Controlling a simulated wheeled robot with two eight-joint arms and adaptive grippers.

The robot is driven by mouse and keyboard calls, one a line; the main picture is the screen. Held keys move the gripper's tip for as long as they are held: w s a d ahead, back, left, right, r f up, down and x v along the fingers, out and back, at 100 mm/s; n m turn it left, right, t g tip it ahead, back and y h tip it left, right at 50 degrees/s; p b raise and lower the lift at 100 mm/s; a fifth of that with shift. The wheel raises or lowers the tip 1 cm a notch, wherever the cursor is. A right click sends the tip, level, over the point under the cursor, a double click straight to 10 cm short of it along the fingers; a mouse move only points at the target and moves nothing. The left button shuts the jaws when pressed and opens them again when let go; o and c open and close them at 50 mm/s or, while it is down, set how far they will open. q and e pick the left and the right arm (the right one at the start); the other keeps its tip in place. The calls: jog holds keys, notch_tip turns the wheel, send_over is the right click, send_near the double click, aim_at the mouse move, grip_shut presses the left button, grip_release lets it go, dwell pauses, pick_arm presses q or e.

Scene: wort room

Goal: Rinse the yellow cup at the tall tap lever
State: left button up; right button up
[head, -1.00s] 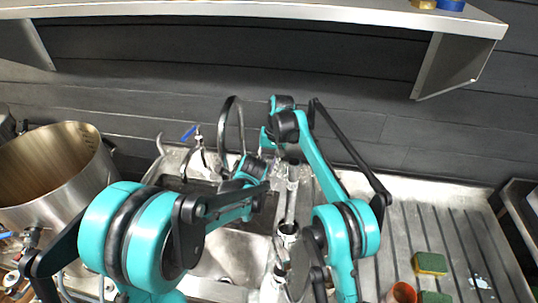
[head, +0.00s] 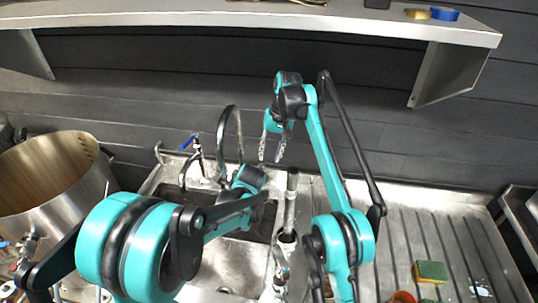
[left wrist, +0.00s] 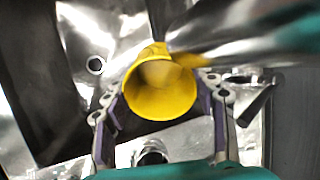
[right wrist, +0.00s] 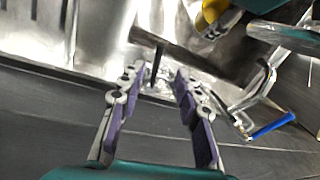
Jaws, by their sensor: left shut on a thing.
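The yellow cup (left wrist: 160,90) is between the fingers of my left gripper (left wrist: 165,105) in the left wrist view, its round mouth facing the camera. My left gripper is shut on it. A bit of the cup also shows in the right wrist view (right wrist: 213,10); in the head view my arm hides it. The tall tap's dark curved spout (head: 239,135) rises behind the sink. A blue lever (head: 187,142) is left of it, also in the right wrist view (right wrist: 273,126). My right gripper (head: 272,156) is open above the sink's back edge. A dark upright rod (right wrist: 157,66) appears between its fingers.
The steel sink (head: 232,262) lies below my left arm. A metal post (head: 290,205) stands beside it. The ribbed drainboard (head: 410,225) at right holds a yellow-green sponge (head: 431,271). A large steel pot (head: 50,185) stands at left. A shelf (head: 330,18) hangs above.

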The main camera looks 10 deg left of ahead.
jog(key=c, duration=0.5)
jog(key=shift+w+d+f+m, duration=0.15)
jog(key=shift+d+f+m, duration=0.1)
jog(key=shift+m, duration=0.15)
grip_shut()
jog(key=w+d+f+m+g+y, duration=0.1)
jog(key=w+d+f+m+y, duration=0.2)
jog(key=d+m, duration=0.45)
jog(key=w+d+f+m+g+y, duration=0.15)
jog(key=d+f+m+y, duration=0.3)
jog(key=m, duration=0.55)
jog(key=s+a+f, duration=0.3)
jog(key=a+f, duration=0.1)
jog(key=a, duration=0.7)
jog(key=shift+a+f, duration=0.2)
jog(key=shift+a, duration=0.15)
